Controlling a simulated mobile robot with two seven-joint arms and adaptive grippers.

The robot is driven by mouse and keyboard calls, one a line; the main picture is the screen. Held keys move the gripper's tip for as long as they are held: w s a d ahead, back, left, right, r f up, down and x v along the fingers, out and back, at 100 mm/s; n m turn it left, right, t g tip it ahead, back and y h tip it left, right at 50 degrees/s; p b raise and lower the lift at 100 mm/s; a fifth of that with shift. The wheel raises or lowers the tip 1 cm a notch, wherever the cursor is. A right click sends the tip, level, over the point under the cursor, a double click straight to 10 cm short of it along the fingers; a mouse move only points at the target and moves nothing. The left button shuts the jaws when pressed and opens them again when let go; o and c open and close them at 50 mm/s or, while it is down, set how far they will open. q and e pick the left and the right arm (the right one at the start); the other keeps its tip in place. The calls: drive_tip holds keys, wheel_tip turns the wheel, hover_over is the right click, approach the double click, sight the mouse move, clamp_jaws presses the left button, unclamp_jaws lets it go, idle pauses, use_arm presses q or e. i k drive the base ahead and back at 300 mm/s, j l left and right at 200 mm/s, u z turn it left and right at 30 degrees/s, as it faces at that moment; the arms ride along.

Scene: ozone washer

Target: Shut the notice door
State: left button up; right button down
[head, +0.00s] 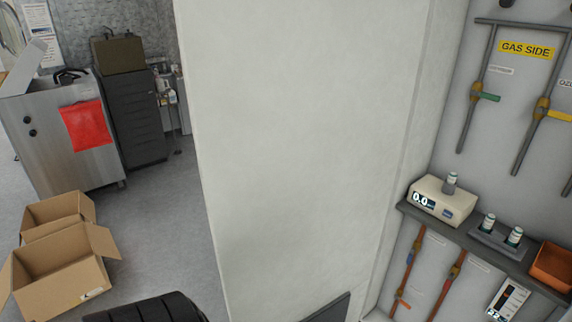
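A large plain white upright panel (300,140) fills the middle of the head view. Its left edge stands free in front of the room, and its right side meets a corner beside the pipe wall. I see no notice on this face, and I cannot tell whether it is the notice door or a fixed wall. No handle shows on it. A dark flat piece (328,310) shows at its foot, cut off by the frame. Neither of my grippers is in view.
At right, a grey shelf (455,238) carries a white meter (443,200), small vials and an orange bin (553,268) below valved pipes. At left are open cardboard boxes (60,270), a steel cabinet (50,140) and dark drawers (135,120). Grey floor (165,220) between them is clear.

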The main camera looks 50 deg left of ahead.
sight(299, 110)
drive_tip(key=k+j+z, duration=0.1)
drive_tip(key=j, duration=0.35)
drive_tip(key=k+j, duration=0.3)
drive_tip(key=k+j+z, duration=0.15)
drive_tip(key=j, duration=0.35)
drive_tip(key=k+j, duration=0.3)
drive_tip(key=k+j+z, duration=0.15)
drive_tip(key=j, duration=1)
drive_tip(key=k+j, duration=0.1)
drive_tip(key=j, duration=0.55)
drive_tip(key=z, duration=0.05)
